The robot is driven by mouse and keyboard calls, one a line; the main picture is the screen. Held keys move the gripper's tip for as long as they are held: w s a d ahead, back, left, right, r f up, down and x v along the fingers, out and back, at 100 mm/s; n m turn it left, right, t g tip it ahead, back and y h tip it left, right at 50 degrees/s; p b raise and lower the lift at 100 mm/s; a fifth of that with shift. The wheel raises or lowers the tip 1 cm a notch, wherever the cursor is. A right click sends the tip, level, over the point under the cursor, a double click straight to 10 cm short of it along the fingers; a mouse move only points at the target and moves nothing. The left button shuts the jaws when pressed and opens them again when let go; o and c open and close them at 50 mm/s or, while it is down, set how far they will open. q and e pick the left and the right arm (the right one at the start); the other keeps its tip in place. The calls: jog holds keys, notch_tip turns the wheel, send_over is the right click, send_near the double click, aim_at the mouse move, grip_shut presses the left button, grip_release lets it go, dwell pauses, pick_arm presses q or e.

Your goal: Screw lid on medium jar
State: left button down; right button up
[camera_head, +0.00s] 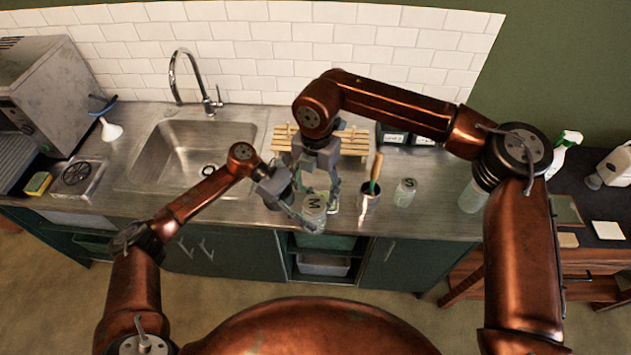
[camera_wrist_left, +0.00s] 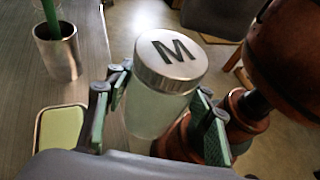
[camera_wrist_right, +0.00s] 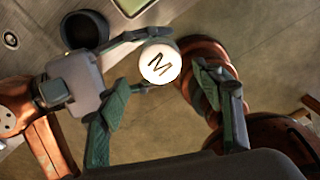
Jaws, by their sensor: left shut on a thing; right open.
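The medium jar is clear glass and shows below its lid in the left wrist view (camera_wrist_left: 150,115). A silver lid marked M (camera_wrist_left: 172,55) sits on its mouth; whether the threads are engaged cannot be told. My left gripper (camera_head: 309,214) is shut on the jar's body from the sides, holding it near the counter's front edge. My right gripper (camera_wrist_right: 165,95) points down from above, open, its two fingers apart on either side of the lid (camera_wrist_right: 160,62) without visible contact. In the head view the lid (camera_head: 315,201) is partly crowded by both grippers.
A metal cup (camera_head: 369,203) with a wooden-handled tool stands right of the jar, then a small jar marked S (camera_head: 405,191). A wooden rack (camera_head: 355,142) is behind my grippers. The sink (camera_head: 190,155) is left. A light green tray (camera_wrist_left: 62,138) lies close by.

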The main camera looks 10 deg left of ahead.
aim_at(315, 203)
jog(key=n, duration=0.6)
jog(key=shift+r, duration=0.35)
jog(key=n, duration=0.6)
jog(key=shift+r, duration=0.3)
jog(key=n, duration=0.5)
jog(key=shift+r+n, duration=0.25)
jog(key=shift+n, duration=0.05)
jog(key=n, duration=0.4)
jog(key=shift+r+n, duration=0.25)
jog(key=shift+n, duration=0.05)
jog(key=shift+f, duration=4.05)
jog(key=shift+c, duration=0.3)
jog(key=c, duration=1.1)
jog(key=shift+c, duration=0.3)
